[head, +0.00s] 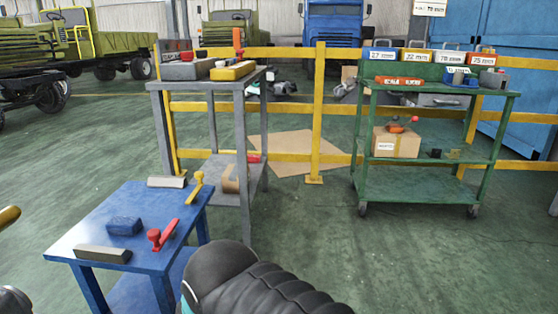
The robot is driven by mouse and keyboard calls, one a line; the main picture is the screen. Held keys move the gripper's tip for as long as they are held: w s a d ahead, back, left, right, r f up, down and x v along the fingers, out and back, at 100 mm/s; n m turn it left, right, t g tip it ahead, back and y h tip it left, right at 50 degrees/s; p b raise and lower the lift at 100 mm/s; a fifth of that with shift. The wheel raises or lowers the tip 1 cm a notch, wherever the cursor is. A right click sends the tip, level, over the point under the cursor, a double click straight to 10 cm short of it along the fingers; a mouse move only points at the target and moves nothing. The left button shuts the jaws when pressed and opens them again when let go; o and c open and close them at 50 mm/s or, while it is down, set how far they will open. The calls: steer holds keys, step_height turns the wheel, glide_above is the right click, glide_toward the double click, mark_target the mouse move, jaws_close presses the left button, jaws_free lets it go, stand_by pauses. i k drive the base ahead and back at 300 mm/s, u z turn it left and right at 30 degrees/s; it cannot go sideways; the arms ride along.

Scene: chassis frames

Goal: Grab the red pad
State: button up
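Several red things show, but I cannot tell for sure which is the red pad. A small red piece (254,158) lies on the lower shelf of the grey table (215,197), beside a brown piece (231,179). A red item (186,57) sits among blocks on that table's top. A red tool with a round knob (161,236) lies on the blue table (75,232) at the left front. My gripper cannot be made out in the head view; a black ribbed part of my arm fills the bottom middle.
The blue table also bears a blue block (124,226), grey bars and a yellow tool (196,187). A green cart (420,183) with bins and a cardboard box (396,142) stands right. A yellow railing (318,110) runs behind. Floor between the grey table and cart is open.

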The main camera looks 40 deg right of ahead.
mark_target(252, 158)
steer(key=z, duration=1.85)
steer(key=k, duration=1.25)
steer(key=u, duration=0.55)
steer(key=i, duration=1.55)
